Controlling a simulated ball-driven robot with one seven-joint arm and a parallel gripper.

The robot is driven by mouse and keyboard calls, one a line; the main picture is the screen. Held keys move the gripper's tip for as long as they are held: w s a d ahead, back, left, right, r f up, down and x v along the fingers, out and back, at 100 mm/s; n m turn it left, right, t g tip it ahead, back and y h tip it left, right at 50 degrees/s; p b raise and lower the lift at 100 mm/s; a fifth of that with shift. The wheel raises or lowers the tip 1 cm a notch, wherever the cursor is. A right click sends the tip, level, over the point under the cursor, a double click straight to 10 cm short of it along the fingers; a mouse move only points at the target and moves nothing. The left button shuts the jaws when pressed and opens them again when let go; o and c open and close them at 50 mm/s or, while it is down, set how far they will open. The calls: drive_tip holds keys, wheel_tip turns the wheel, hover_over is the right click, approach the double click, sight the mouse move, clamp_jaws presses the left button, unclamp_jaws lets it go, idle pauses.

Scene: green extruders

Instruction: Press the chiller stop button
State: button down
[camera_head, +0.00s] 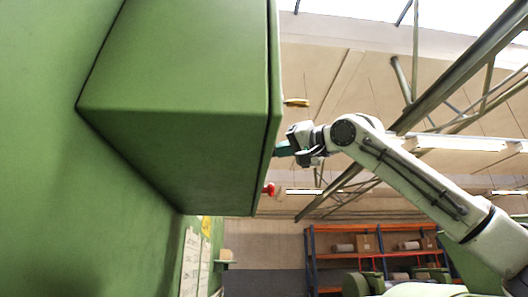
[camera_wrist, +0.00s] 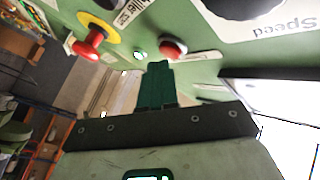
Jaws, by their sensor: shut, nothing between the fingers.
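The green control panel (camera_wrist: 205,70) fills the top of the wrist view. A red button (camera_wrist: 173,48) sits on it just beyond my gripper's tips. A red mushroom button on a yellow ring (camera_wrist: 92,41) is further left. A partly readable label (camera_wrist: 128,12), seemingly ending in "iller S…", lies between and above them; I cannot tell which button it names. My gripper (camera_wrist: 157,72) is shut and empty, its dark green fingers pointing at the panel just below the red button. In the head view my gripper (camera_head: 284,149) is at the cabinet's right-hand face; contact is unclear.
A small lit round button (camera_wrist: 140,55) lies left of the red button, and a black knob marked "Speed" (camera_wrist: 240,6) is upper right. In the head view, the large green cabinet (camera_head: 180,150) fills the left, a red knob (camera_head: 269,189) juts out below my gripper, and shelves (camera_head: 365,255) stand behind.

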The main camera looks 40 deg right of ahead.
drive_tip(key=shift+w+a, duration=0.25)
drive_tip(key=shift+a, duration=0.1)
idle(0.6)
drive_tip(key=shift+d, duration=0.15)
drive_tip(key=shift+s+d, duration=0.45)
drive_tip(key=shift+d, duration=0.05)
idle(0.3)
drive_tip(key=shift+s+d+p, duration=0.45)
drive_tip(key=shift+s+d, duration=0.25)
drive_tip(key=shift+d, duration=0.35)
drive_tip(key=shift+s+d+p, duration=0.4)
drive_tip(key=shift+s+d, duration=0.3)
drive_tip(key=shift+d, duration=0.35)
